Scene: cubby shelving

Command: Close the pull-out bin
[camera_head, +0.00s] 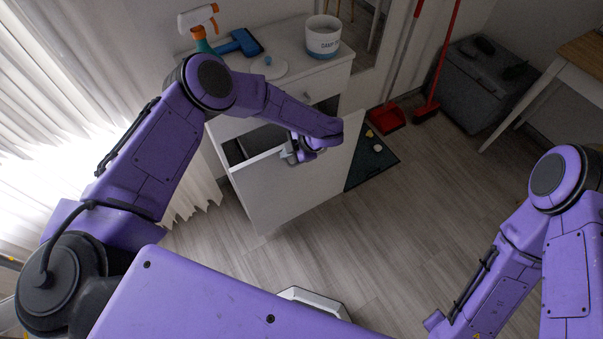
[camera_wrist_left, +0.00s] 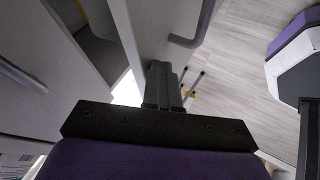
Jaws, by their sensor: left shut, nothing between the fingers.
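The pull-out bin (camera_head: 285,192) is a white panel-fronted unit in the low white cabinet. It stands pulled out toward me, with a dark gap (camera_head: 236,152) behind its front panel. In the left wrist view its front panel (camera_wrist_left: 152,28) carries a grey bar handle (camera_wrist_left: 196,28). My left gripper (camera_head: 303,152) is at the panel's upper part, by the handle; my forearm hides part of the bin. In the left wrist view the left gripper's fingers (camera_wrist_left: 166,82) are together and empty, in front of the panel; I cannot tell if they touch it. My right gripper is out of view.
The cabinet top (camera_head: 290,68) holds a spray bottle (camera_head: 200,24), a blue brush-like item (camera_head: 240,42) and a white tub (camera_head: 322,37). A red dustpan (camera_head: 386,118), a dark mat (camera_head: 374,162) and a grey chest (camera_head: 478,85) lie beyond. Wooden floor (camera_head: 400,230) is clear.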

